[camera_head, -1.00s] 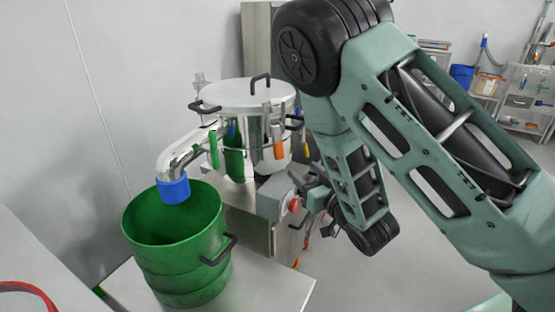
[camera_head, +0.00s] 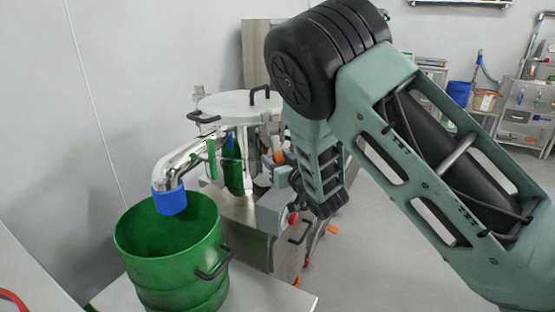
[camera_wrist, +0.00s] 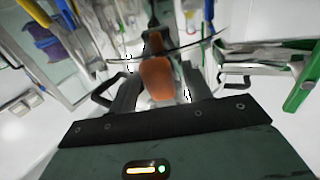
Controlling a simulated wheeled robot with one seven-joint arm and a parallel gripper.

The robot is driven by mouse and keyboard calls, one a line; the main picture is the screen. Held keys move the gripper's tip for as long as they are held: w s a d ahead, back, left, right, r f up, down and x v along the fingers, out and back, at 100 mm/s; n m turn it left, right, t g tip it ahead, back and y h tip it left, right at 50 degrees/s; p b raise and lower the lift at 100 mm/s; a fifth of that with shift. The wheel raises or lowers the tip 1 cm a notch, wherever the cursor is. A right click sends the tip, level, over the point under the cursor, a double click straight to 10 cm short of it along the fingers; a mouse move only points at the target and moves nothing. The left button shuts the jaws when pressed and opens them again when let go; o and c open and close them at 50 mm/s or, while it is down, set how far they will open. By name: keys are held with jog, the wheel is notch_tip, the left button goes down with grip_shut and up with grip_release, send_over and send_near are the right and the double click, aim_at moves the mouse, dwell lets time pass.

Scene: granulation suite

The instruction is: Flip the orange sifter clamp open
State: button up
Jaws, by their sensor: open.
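The steel sifter (camera_head: 240,104) stands on its machine, with a flat round lid and black handles. Its orange clamp (camera_head: 278,157) is on the right side, partly hidden by my arm. In the wrist view the orange clamp handle (camera_wrist: 156,76) is upright in the middle, between the fingers. My gripper (camera_wrist: 158,88) is open, one finger on each side of the handle; I cannot tell whether either touches it. In the head view my gripper (camera_head: 272,172) is beside the sifter, partly hidden by the arm.
A green clamp (camera_head: 212,158) sits on the sifter's left. A steel spout with a blue end (camera_head: 169,201) hangs over an open green drum (camera_head: 170,240). The machine body stands below my gripper. Open floor (camera_head: 400,240) lies to the right; shelves (camera_head: 525,105) stand behind.

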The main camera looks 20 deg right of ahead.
jog(key=shift+w, duration=0.1)
grip_shut()
jog(key=shift+r+p, duration=0.15)
jog(key=shift+p, duration=0.2)
